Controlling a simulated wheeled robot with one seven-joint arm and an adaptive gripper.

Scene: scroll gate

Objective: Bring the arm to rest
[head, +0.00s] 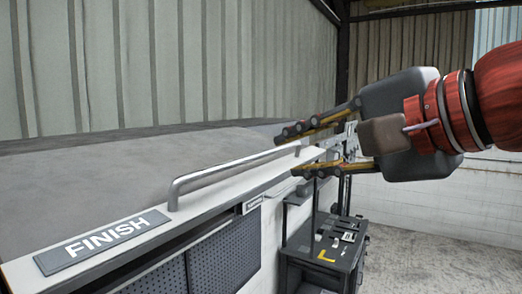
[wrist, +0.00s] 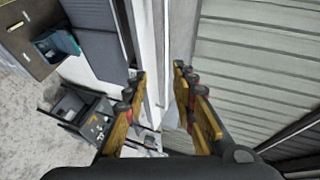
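My gripper (head: 291,151) is at the right of the head view, reaching left toward the far end of a metal rail (head: 225,172). In the wrist view the fingertips (wrist: 158,80) also stand apart, above a pale edge strip. I cannot tell whether a finger touches the rail. The rail runs along the bench edge, away from a sign reading FINISH (head: 103,240).
A grey bench top (head: 120,165) lies below a ribbed wall (head: 150,65). A dark cart (head: 325,250) with small items stands beyond the bench. The concrete floor (head: 410,235) at the right looks clear. The wrist view shows a blue-grey bin (wrist: 57,45) at upper left.

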